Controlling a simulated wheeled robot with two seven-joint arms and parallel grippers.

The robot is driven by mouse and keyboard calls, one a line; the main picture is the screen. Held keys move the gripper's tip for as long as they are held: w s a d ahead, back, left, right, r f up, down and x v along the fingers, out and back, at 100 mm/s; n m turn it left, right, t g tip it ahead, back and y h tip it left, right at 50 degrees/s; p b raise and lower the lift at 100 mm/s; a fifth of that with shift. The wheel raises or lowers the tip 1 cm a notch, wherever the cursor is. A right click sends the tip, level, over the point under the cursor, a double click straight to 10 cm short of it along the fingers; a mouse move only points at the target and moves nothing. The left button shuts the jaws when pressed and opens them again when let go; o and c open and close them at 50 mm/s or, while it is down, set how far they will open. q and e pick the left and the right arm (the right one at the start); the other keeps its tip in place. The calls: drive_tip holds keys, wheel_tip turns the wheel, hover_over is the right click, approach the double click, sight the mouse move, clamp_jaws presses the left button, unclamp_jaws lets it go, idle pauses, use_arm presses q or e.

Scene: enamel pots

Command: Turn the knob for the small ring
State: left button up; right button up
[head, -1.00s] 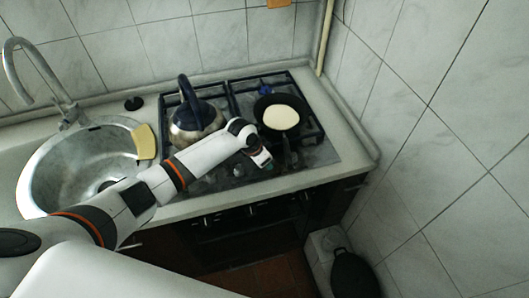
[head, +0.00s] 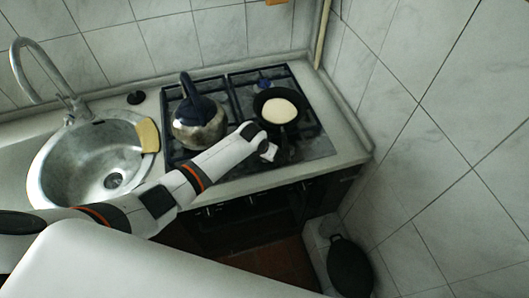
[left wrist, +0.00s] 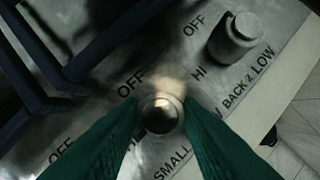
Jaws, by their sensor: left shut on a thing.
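In the left wrist view a round metal knob (left wrist: 160,116) stands on the grey hob panel, with "OFF" printed above it and "SMALL" below it. The green fingers of my left gripper (left wrist: 160,103) are shut on it, one on each side. In the head view my left gripper (head: 268,152) is at the front of the gas hob (head: 316,149), just below a pan. The knob in its grip is hidden there. A second knob (left wrist: 233,38) stands free at upper right, near "HI" and "LOW". My right gripper is not in view.
A black pan (head: 280,121) with a pale round of food (head: 280,110) sits on the hob's right side. A steel kettle (head: 200,128) stands left of it. Dark grate bars (left wrist: 110,42) lie close to the fingers. A sink (head: 75,165) is at left.

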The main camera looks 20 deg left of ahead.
use_arm(q)
drive_tip(key=o, duration=1)
drive_tip(key=shift+r, duration=0.1)
drive_tip(key=v, duration=1.2)
drive_tip(key=shift+w+a+b, duration=0.1)
drive_tip(key=shift+b, duration=0.3)
